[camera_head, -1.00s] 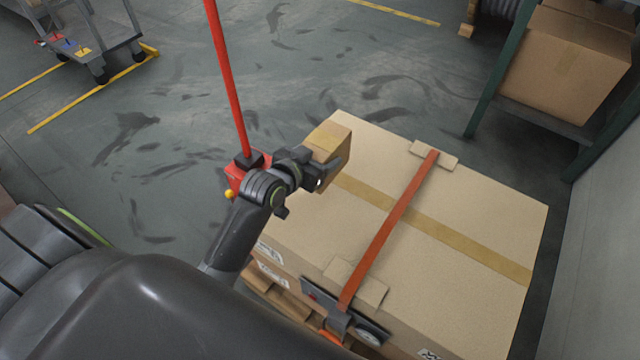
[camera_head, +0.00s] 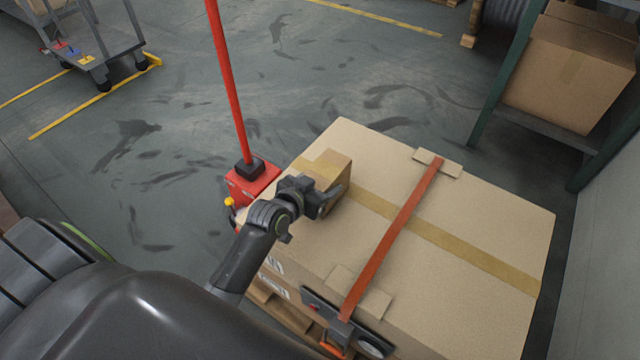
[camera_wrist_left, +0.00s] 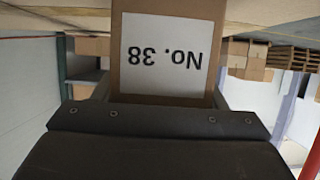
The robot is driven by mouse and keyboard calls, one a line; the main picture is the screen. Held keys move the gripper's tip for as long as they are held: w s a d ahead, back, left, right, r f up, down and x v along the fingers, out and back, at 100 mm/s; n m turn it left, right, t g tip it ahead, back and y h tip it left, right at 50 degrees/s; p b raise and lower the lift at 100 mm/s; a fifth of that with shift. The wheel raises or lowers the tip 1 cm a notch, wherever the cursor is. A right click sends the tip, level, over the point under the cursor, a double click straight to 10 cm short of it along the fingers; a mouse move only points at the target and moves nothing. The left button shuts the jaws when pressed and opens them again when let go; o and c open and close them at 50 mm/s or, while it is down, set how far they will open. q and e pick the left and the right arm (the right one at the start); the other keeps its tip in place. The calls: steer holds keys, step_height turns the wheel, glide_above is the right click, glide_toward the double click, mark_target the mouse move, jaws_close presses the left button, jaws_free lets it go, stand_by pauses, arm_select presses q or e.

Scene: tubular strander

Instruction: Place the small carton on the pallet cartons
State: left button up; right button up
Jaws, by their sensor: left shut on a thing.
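The small carton (camera_head: 324,170) is a brown box with a tape strip, at the left part of the large pallet carton's top. My left gripper (camera_head: 328,192) is shut on it. In the left wrist view the small carton (camera_wrist_left: 165,55) fills the space between the fingers and shows a white label reading "No. 38", upside down. The large pallet carton (camera_head: 470,220) has a tan tape band and an orange strap across its top. The small carton is over or on this top; I cannot tell whether it touches. My right gripper is not in view.
A red pallet jack (camera_head: 252,180) with a tall red handle stands left of the pallet carton. A green-framed shelf (camera_head: 545,125) with a brown box (camera_head: 570,70) is at the upper right. A grey cart (camera_head: 95,50) stands at upper left. The floor between is clear.

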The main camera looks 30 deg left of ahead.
arm_select(q)
steer(key=shift+r, duration=0.1)
steer(key=o, duration=0.9)
steer(key=shift+f, duration=0.2)
steer(key=shift+c, duration=0.2)
steer(key=o, duration=0.4)
steer(key=shift+o, duration=0.2)
steer(key=shift+r, duration=0.2)
steer(key=shift+s+r, duration=0.1)
steer(key=shift+s, duration=0.25)
steer(key=p+v, duration=0.2)
steer(key=v, duration=0.9)
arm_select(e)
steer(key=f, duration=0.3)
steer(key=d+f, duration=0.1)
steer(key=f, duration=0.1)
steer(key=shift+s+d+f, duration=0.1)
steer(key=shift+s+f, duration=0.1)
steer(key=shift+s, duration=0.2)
arm_select(q)
steer(key=shift+s, duration=0.2)
